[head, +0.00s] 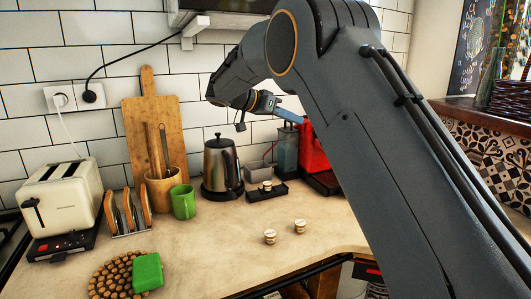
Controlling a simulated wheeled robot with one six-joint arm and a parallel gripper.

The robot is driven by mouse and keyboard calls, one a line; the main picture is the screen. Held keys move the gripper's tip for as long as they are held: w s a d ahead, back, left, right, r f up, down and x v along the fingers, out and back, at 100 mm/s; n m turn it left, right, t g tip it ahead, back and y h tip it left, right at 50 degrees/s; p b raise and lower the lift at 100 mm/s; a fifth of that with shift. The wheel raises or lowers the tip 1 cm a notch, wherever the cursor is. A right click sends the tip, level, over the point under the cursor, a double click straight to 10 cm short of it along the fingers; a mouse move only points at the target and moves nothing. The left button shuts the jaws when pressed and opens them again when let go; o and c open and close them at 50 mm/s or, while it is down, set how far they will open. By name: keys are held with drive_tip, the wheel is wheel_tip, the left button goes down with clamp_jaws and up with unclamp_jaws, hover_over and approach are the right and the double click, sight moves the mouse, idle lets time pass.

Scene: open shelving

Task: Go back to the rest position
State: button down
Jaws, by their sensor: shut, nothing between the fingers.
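My arm rises from the lower right across the head view and bends over at the top. Its wrist hangs above the back of the counter, and my gripper (289,114) points right, high in front of the tiled wall and near the red coffee machine (312,150). The gripper is small and partly lost against the machine behind it. It is shut and holds nothing. The arm hides part of the machine and the right end of the counter.
The counter (215,235) holds a toaster (62,197), toast rack (130,213), green mug (183,203), kettle (221,167), two small capsules (270,236) and a green block (147,272) on a round wooden trivet (105,279). The front middle is clear.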

drive_tip(key=s+d+f+n+g+y, duration=0.25)
drive_tip(key=s+d+f, duration=0.25)
drive_tip(key=s+f, duration=0.25)
drive_tip(key=s+d+f+n+g+y, duration=0.1)
drive_tip(key=s+d+f+n+y, duration=0.25)
drive_tip(key=s+f, duration=0.4)
drive_tip(key=s+d+f+n+g+y, duration=0.1)
drive_tip(key=s+f, duration=0.4)
drive_tip(key=s, duration=0.9)
drive_tip(key=s+d+f+n+g+y, duration=0.1)
drive_tip(key=s+f+n+y, duration=0.2)
drive_tip(key=s, duration=1.1)
wheel_tip(320, 180, down, 3)
drive_tip(key=shift+f+n+y, duration=0.2)
drive_tip(key=shift+n+y, duration=0.1)
drive_tip(key=shift+y, duration=0.7)
